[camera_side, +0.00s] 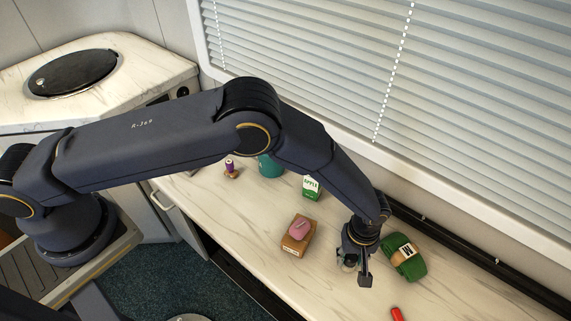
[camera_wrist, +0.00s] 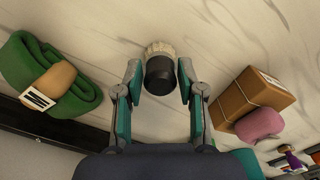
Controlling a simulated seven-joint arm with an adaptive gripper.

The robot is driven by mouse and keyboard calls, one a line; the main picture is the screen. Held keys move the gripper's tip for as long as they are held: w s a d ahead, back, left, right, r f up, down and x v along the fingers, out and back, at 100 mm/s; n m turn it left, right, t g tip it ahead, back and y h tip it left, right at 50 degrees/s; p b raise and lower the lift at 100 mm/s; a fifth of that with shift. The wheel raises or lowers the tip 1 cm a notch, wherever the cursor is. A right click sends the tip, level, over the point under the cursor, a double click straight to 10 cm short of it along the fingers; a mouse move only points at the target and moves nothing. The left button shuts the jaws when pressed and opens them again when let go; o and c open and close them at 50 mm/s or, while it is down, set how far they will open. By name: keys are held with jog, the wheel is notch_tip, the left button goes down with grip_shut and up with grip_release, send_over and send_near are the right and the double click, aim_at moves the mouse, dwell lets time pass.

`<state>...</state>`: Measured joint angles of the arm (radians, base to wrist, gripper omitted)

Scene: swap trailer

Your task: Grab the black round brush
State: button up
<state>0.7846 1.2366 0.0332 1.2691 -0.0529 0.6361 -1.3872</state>
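The black round brush (camera_wrist: 160,74) shows in the wrist view, with a black round body and a ring of pale bristles at its far side. It stands on the marble-patterned counter (camera_wrist: 115,22). My gripper (camera_wrist: 160,82) is open, with one finger to the left of the brush and one to the right. Small gaps show between the fingers and the brush. In the side view my gripper (camera_side: 356,275) points down over the counter; the brush is mostly hidden there behind the fingers.
A green rolled cloth with a tan band (camera_side: 404,257) lies right of my gripper. A cardboard box (camera_side: 297,237) with a pink item (camera_side: 300,229) on top stands left. A red object (camera_side: 397,314) lies at the front; a green-white carton (camera_side: 311,187) stands further back.

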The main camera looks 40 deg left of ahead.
jog(key=c, duration=0.6)
jog(key=shift+r, duration=0.15)
